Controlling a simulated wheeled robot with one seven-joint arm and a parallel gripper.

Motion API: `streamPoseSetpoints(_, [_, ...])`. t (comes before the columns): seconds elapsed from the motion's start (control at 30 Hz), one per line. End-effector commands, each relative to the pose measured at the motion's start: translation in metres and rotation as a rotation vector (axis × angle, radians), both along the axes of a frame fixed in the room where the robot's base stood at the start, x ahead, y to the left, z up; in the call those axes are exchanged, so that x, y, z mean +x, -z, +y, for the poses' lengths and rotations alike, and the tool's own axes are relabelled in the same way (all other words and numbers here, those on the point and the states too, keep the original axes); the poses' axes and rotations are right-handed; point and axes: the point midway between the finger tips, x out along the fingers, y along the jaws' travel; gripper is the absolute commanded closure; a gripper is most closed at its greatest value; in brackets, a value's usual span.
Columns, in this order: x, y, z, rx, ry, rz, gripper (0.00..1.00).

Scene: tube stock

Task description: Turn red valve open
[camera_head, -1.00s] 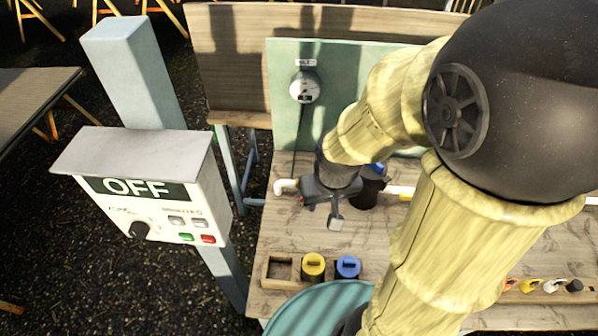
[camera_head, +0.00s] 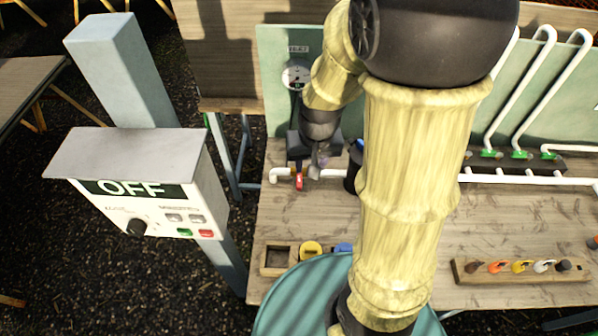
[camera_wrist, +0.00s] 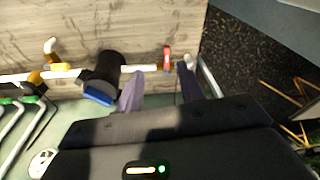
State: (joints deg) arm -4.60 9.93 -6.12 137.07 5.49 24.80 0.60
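The red valve (camera_head: 299,181) is a small red handle on the white pipe at the left end of the wooden bench. It also shows in the wrist view (camera_wrist: 167,58), upright in the picture across the pipe. My gripper (camera_head: 309,168) is just behind and above the valve in the head view. In the wrist view my gripper (camera_wrist: 160,76) has two grey fingers spread apart with nothing between their tips. The red handle lies just beyond the tips, nearer the right finger. I cannot tell whether a finger touches the pipe.
A black cylinder with a blue top (camera_wrist: 100,92) stands close beside the left finger. A pressure gauge (camera_head: 296,75) is on the green panel behind. A control box (camera_head: 150,205) reading OFF stands at left.

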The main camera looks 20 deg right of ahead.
Motion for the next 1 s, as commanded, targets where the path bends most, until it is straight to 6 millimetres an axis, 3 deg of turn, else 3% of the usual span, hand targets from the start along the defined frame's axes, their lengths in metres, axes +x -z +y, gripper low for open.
streamPoseSetpoints(0.03, [0.015,-0.007,0.0,0.004,0.026,0.027,0.62])
streamPoseSetpoints(0.2, [0.06,-0.003,0.0,0.007,0.124,0.101,0.62])
streamPoseSetpoints(0.4, [0.09,0.005,0.001,-0.003,0.187,0.144,0.62])
streamPoseSetpoints(0.87, [0.094,0.01,0.001,-0.004,0.196,0.149,0.62])
streamPoseSetpoints(1.0, [0.094,0.021,0.001,-0.004,0.195,0.152,0.62])
